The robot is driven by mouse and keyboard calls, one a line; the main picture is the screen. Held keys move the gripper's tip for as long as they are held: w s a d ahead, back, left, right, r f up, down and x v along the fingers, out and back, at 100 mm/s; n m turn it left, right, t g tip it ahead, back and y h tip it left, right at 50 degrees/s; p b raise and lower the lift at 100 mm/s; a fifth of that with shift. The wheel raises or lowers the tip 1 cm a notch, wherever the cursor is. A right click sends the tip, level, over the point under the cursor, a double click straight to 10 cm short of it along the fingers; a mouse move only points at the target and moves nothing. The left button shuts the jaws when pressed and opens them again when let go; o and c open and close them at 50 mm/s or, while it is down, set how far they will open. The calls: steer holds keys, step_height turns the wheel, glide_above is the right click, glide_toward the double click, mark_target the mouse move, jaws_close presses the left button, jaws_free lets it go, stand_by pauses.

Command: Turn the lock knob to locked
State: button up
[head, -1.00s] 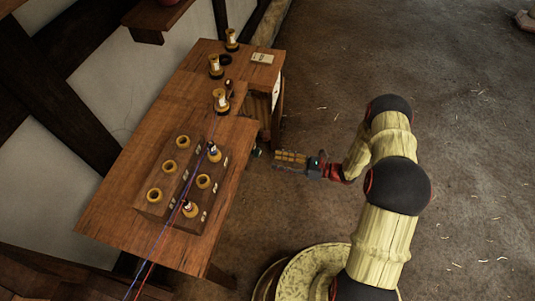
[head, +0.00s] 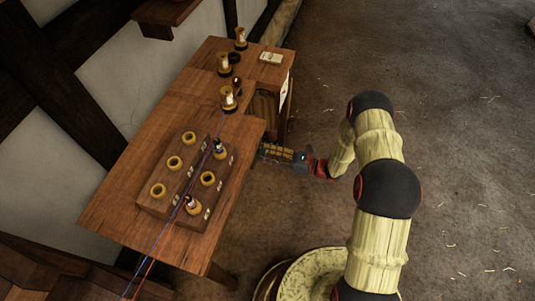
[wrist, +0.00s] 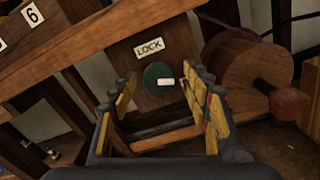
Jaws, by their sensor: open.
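The lock knob (wrist: 157,74) is a round dark green knob with a pale bar on its face, under a "LOCK" label (wrist: 149,47), in the wrist view. The pale bar lies roughly level in that picture. My gripper (wrist: 160,95) is open, with a yellow-padded finger on each side of the knob as seen from the wrist. I cannot tell whether the fingers reach around it; no contact shows. In the head view my gripper (head: 266,152) is at the desk's right edge, and the knob is hidden there.
The wooden desk (head: 118,208) carries a rack (head: 151,206) with several ring-shaped holders, and bobbins stand further back. Blue and red cords run over the rack. In the wrist view a round wooden part with a reddish handle (wrist: 289,101) is close on the right. Open floor lies right.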

steer(key=shift+c, duration=0.8)
steer(key=c, duration=0.9)
steer(key=shift+c, duration=0.3)
steer(key=shift+n, duration=0.3)
steer(key=shift+w+n+b, duration=0.1)
steer(key=shift+n+b, duration=4.8)
steer(key=shift+n, duration=5.7)
